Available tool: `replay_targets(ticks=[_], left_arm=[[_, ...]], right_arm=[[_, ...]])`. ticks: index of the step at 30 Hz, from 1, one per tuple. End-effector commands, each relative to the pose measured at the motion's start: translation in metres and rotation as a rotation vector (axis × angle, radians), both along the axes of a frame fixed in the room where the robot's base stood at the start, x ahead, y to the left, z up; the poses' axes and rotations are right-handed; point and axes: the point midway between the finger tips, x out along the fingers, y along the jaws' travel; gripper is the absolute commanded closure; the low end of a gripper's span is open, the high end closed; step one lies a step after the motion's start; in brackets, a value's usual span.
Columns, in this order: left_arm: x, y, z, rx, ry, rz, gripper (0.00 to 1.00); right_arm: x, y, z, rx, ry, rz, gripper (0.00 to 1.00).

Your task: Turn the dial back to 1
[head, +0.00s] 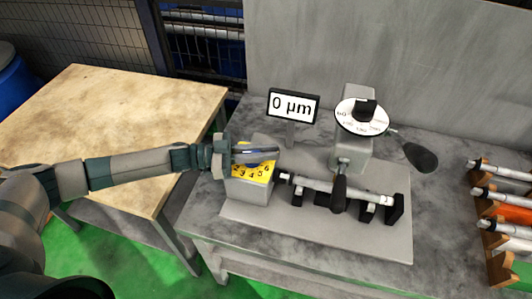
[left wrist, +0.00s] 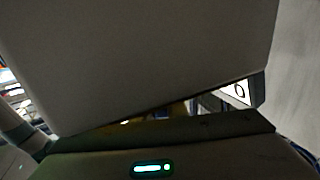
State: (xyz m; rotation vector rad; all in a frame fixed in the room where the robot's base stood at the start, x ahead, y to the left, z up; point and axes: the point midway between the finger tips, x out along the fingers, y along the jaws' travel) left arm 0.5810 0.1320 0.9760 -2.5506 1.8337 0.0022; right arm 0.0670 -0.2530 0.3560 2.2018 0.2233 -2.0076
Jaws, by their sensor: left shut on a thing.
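The yellow dial plate (head: 246,172) with black numbers sits on top of a grey box (head: 246,190) at the left of the machine. The numbers from 2 to 6 show along its near and right edge; the 1 is not visible. My left gripper (head: 260,154) reaches in from the left, low over the plate, and is shut on the dial's knob. The fingers mostly hide the knob, so its pointing direction cannot be told. In the left wrist view, a large grey surface covers most of the picture. My right gripper is not in view.
A display (head: 293,105) reading "0 µm" stands behind the dial. The grinder has a white disc (head: 361,117) with a black knob and a dark-handled lever (head: 420,157). A shaft (head: 340,189) lies in black supports. A wooden table (head: 90,120) is at left.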

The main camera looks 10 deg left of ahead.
Motion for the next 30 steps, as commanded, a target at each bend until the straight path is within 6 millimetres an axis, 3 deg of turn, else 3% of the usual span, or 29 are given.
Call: replay_targets(ticks=[9,23,24,25,30], left_arm=[[-0.003,-0.0011,0.0,-0.001,-0.001,-0.099,1.0],[-0.0039,-0.0018,0.0014,-0.002,-0.003,-0.112,1.0],[-0.0039,-0.0018,0.0014,-0.002,-0.003,-0.112,0.78],[-0.0039,-0.0018,0.0014,-0.002,-0.003,-0.112,0.71],[-0.004,-0.0018,0.0009,-0.002,-0.001,-0.112,0.69]], right_arm=[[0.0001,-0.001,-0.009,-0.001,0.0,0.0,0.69],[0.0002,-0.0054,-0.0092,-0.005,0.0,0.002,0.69],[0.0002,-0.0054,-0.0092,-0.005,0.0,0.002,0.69],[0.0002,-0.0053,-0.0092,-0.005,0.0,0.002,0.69],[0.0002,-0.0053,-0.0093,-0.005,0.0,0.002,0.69]])
